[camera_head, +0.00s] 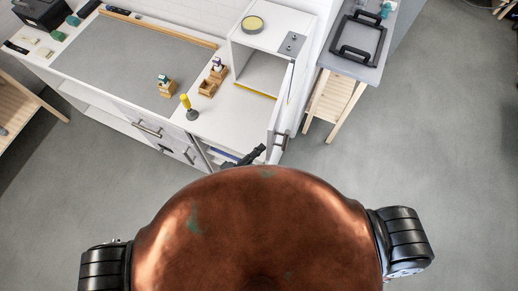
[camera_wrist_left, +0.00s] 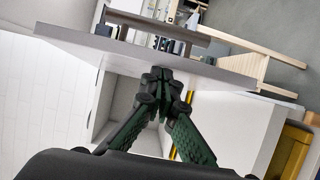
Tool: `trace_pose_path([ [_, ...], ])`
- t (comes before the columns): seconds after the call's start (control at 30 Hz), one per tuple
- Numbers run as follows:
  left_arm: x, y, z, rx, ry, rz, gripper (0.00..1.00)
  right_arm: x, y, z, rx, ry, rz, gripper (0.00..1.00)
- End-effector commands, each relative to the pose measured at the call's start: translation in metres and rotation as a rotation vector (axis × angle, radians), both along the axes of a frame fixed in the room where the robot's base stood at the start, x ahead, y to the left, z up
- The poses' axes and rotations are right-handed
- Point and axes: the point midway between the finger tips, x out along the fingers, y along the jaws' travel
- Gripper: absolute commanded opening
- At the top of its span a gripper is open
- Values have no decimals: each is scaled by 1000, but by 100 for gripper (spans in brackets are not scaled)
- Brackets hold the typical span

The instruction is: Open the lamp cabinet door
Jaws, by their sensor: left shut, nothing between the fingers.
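The lamp cabinet (camera_head: 259,38) is the white box at the right end of the workbench. Its white door (camera_head: 277,121) stands open, swung out toward me and seen nearly edge-on. The grey bar handle (camera_head: 281,140) is on the door's outer face. In the left wrist view the door (camera_wrist_left: 85,45) crosses the upper part, with the handle (camera_wrist_left: 160,22) beyond it. My left gripper (camera_head: 261,149) is shut and empty, at the door's inner side. Its fingertips (camera_wrist_left: 160,77) are close to the door; contact is unclear. My right gripper is out of view.
The workbench (camera_head: 120,60) carries wooden holders (camera_head: 208,88) and a yellow-topped tool (camera_head: 188,104) left of the cabinet. A round tin (camera_head: 253,24) sits on the cabinet top. A side table (camera_head: 335,88) with a black-handled tray stands right of the door. Grey floor between is free.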

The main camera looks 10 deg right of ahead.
Motion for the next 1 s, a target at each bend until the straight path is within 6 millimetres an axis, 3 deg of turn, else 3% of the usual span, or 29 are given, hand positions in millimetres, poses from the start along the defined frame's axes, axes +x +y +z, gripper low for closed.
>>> trace_pose_path([
  [0.27, 11, 35, 0, 7, -2, 0, 0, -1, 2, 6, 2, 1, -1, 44],
  [0.63, -49, 86, -3, 2, 3, 7, 0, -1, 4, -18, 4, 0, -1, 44],
  [1.0, -67, 100, 0, 1, -1, 6, 0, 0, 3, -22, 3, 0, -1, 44],
])
